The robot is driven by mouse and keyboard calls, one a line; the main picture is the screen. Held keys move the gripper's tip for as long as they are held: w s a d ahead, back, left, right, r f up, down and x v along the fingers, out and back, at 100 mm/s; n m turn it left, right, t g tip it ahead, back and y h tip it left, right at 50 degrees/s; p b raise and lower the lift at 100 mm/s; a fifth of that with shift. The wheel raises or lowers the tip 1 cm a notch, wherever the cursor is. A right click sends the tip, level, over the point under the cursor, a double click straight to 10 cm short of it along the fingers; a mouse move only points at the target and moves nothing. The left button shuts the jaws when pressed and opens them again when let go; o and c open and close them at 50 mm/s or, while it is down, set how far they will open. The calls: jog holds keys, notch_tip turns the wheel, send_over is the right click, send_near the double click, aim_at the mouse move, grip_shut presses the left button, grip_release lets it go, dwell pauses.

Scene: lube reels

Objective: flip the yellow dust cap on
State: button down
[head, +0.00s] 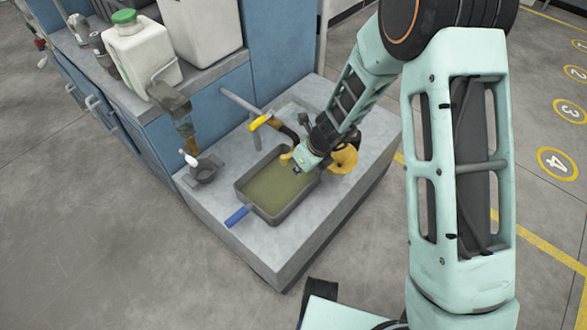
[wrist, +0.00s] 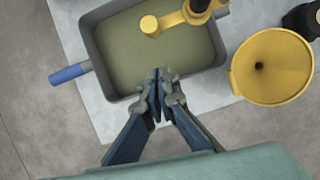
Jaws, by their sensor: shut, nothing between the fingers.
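The yellow dust cap (wrist: 150,26) shows in the wrist view as a small round disc on a short yellow arm. The arm joins a yellow collar (wrist: 197,14) around a dark fitting. The cap sits out to the left of the fitting, not over it, above the oil tray. In the head view a small yellow part (head: 285,157) shows beside my gripper and is partly hidden. My gripper (wrist: 158,76) is shut and empty, below the cap in the wrist picture and apart from it. In the head view my gripper (head: 298,163) is over the tray's right side.
A grey tray (head: 240,190) of greenish liquid with a blue handle (head: 237,217) lies under the fitting. A yellow funnel (wrist: 272,68) stands right of it.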

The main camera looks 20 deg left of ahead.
jog(key=s+p+v, duration=0.1)
jog(key=p+v, duration=0.3)
jog(key=v, duration=0.6)
jog(key=shift+s+d, duration=0.1)
